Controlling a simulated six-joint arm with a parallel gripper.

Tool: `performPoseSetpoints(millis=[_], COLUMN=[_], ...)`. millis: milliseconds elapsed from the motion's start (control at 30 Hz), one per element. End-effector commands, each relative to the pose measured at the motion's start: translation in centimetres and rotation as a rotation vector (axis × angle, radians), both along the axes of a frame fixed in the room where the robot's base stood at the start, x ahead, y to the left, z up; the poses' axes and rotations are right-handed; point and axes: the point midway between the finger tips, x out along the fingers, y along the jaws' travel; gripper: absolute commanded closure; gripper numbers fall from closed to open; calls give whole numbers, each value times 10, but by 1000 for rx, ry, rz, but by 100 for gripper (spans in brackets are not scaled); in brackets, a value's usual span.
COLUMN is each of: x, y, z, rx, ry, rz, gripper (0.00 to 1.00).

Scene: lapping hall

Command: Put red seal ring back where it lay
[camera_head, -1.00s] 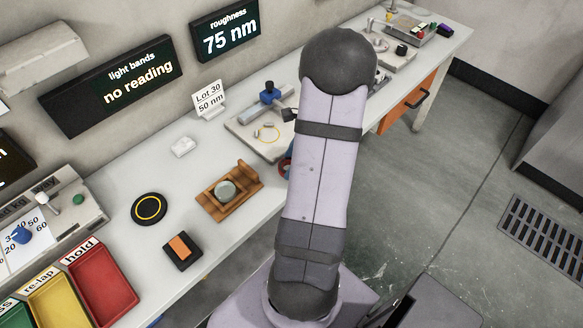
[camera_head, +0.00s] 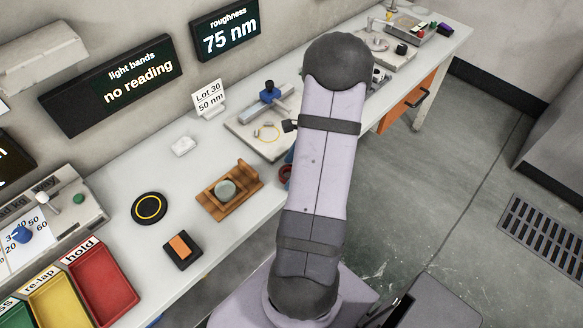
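A red, rounded thing (camera_head: 285,173) shows at the bench edge, just left of my arm. My arm covers part of it, and I cannot tell whether it is the red seal ring. A small dark part (camera_head: 290,126) sticks out left of my arm, beside the stone plate with a thin yellow ring; it looks like part of my arm's end. The fingers of my gripper are hidden behind the arm, so I cannot see whether they hold anything.
On the bench (camera_head: 120,230) are a wooden holder with a grey disc (camera_head: 225,190), a black disc with a yellow ring (camera_head: 149,208), a black-and-orange block (camera_head: 181,249) and a stone plate with a blue-topped instrument (camera_head: 269,92). A red tray (camera_head: 105,285) stands lower left.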

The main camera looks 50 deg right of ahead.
Motion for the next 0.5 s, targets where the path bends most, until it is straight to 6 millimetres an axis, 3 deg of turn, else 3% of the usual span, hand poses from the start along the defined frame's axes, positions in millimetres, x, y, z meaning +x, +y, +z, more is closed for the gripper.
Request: performPoseSetpoints(millis=[267,500], x=[0,-8], y=[-1,-10], z=[5,31], rx=[-1,-4], ry=[-1,-3], rz=[0,-2], gripper=[34,34])
